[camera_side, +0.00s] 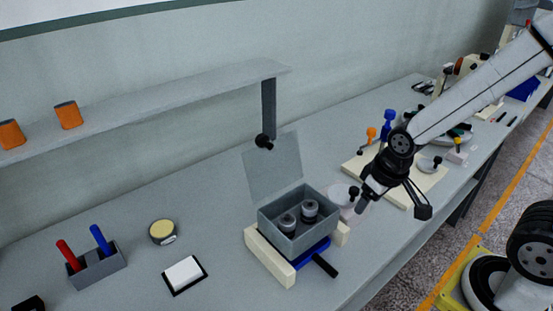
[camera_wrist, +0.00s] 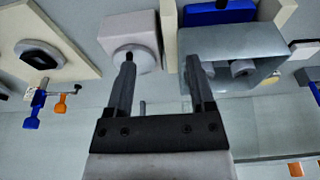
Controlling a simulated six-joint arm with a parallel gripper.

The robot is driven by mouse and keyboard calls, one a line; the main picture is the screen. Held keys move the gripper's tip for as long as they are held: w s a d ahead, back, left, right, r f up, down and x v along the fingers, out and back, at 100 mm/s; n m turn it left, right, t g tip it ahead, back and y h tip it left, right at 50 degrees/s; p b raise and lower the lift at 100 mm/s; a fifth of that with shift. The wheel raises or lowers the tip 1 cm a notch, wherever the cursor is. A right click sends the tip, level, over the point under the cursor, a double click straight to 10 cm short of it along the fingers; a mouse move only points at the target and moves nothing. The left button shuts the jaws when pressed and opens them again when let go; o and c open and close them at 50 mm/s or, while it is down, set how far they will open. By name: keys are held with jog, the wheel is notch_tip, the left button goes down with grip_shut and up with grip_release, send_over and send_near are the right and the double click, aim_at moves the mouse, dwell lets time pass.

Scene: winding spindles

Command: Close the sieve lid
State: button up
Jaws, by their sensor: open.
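The sieve is an open grey box (camera_side: 283,238) with two grey round pieces (camera_side: 309,208) inside. Its flat grey lid (camera_side: 272,168) stands raised at the back of the box, tilted well open. I cannot clearly tell the lid's outline there.
The box sits between cream blocks (camera_side: 270,258) with a blue part and black handle (camera_side: 325,265) in front. A shelf (camera_side: 160,98) with orange cylinders (camera_side: 68,115) overhangs behind. A cream board (camera_side: 425,185) with blue and orange tools lies right. Bench left of the box is partly clear.

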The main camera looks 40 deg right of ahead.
jog(key=shift+w+a+r, duration=0.1)
jog(key=shift+w+r, duration=0.1)
jog(key=shift+w, duration=0.3)
jog(key=c, duration=0.7)
jog(key=shift+t, duration=0.4)
jog(key=w+a+r, duration=0.1)
jog(key=w+r, duration=0.2)
jog(key=w, duration=0.2)
jog(key=w+a+r, duration=0.1)
jog(key=w+r, duration=0.2)
jog(key=w, duration=0.2)
jog(key=w+a+r, duration=0.2)
jog(key=w+r, duration=0.1)
jog(key=w, duration=0.2)
grip_shut()
jog(key=w+a+r, duration=0.5)
jog(key=w+r, duration=0.5)
jog(key=shift+a+t, duration=0.3)
jog(key=shift+t, duration=0.1)
